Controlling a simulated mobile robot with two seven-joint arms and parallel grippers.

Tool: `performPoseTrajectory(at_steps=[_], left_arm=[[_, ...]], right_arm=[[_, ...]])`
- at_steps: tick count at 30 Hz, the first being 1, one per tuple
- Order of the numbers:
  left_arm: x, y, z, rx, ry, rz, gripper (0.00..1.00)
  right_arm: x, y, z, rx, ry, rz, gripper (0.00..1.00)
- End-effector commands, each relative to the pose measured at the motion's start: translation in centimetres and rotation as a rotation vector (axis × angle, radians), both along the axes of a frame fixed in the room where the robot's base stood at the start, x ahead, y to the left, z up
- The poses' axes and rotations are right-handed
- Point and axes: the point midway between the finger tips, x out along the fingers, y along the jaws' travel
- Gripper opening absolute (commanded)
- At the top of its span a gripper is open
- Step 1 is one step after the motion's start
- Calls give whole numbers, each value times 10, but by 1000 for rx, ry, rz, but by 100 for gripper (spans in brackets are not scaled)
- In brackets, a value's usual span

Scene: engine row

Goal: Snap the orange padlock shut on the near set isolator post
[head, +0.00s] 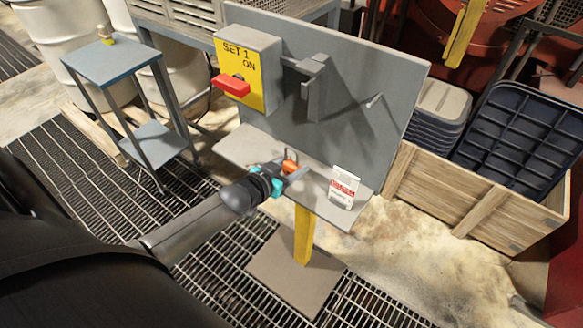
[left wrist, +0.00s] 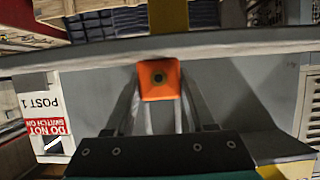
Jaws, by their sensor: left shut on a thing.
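The near set isolator post has a grey back panel (head: 370,75) with a yellow switch box (head: 250,55) marked SET 1 ON. Its red handle (head: 231,85) sticks out to the left. A grey bracket (head: 313,88) stands out from the panel right of the box. My left gripper (head: 291,173) is shut on the orange padlock (head: 290,164) at the post's shelf (head: 240,148), below the bracket. In the left wrist view the padlock body (left wrist: 160,80) shows end-on between the fingers. I cannot tell whether its shackle is open. My right gripper is out of view.
A white and red tag (head: 343,187) stands on the shelf's right part. A blue-topped stand (head: 110,62) is at the left. A wooden crate (head: 480,205) with dark trays is at the right.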

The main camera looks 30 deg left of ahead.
Motion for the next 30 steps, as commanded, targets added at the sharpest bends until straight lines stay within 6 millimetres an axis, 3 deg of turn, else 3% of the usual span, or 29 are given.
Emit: performPoseTrajectory(at_steps=[2,12,23,30], left_arm=[[0,0,0,0,0,0,39],[0,0,0,0,0,0,1],[0,0,4,-1,-3,-1,0],[0,0,39,0,-5,-2,0]], right_arm=[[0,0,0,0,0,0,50],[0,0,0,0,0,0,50],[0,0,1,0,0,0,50],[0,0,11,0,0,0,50]])
